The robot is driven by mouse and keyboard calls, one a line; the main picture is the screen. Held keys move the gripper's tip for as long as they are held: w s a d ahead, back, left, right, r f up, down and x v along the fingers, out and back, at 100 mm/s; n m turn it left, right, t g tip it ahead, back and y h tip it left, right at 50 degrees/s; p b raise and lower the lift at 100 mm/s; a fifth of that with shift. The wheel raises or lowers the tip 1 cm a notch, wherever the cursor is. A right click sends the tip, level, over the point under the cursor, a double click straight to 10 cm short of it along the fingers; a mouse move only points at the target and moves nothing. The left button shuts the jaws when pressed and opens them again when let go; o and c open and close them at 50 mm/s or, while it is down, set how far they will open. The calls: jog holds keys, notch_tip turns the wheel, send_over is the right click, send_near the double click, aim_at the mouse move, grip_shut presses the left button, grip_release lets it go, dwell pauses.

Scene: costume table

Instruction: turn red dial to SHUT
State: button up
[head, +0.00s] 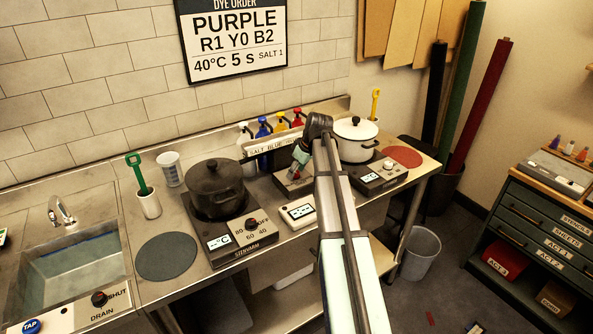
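A small dark dial with red on it (99,299) sits on a white panel (75,316) at the front edge of the sink, lower left in the head view. The panel reads SHUT to the dial's upper right and DRAIN below it. The way the dial points is too small to tell. My gripper (297,171) is far to the right of the dial, over the back of the counter near the labelled bottle rack. My arm partly covers it, and its fingers are too small to read. Nothing of mine touches the dial.
A blue TAP button (31,326) is left of the dial. The sink (75,262) with its faucet (60,211) lies behind. A dark round mat (166,257), a black pot (214,189) on a hotplate and a white cup with a green tool (148,204) stand between.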

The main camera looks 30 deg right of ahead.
jog(key=shift+r, duration=0.1)
jog(key=v, duration=1.2)
